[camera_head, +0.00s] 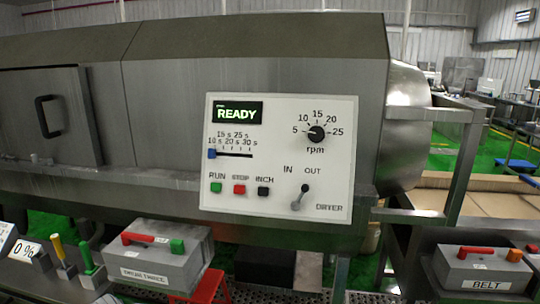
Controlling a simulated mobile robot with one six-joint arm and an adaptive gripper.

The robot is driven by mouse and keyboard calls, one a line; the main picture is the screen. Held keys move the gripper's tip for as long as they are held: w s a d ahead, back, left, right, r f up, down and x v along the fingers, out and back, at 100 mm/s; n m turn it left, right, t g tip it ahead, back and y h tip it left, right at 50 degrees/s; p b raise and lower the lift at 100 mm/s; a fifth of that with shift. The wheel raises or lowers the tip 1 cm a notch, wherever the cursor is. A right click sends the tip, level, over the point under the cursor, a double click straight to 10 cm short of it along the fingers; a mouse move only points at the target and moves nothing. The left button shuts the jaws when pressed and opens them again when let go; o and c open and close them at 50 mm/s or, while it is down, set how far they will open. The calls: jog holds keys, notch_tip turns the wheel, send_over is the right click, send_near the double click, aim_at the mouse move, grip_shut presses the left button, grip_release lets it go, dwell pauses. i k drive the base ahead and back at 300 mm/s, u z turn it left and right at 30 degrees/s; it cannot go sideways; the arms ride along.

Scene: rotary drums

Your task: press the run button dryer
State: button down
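The dryer's control panel (280,202) is a white plate on the front of a large grey metal machine, lettered DRYER at its lower right. The display (237,112) reads READY in white on green. My gripper is not in view.
A slider (212,154) stands at the left end of its time scale. A round rpm knob (316,133) and an IN/OUT lever (300,196) are on the panel's right. Grey boxes (150,272) with red handles stand below, one labelled BELT (470,268). The panel's front is unobstructed.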

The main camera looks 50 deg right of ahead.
aim_at(215, 187)
jog(key=z, duration=0.05)
jog(key=k, duration=1.3)
jog(key=z, duration=1.1)
jog(key=i, duration=1)
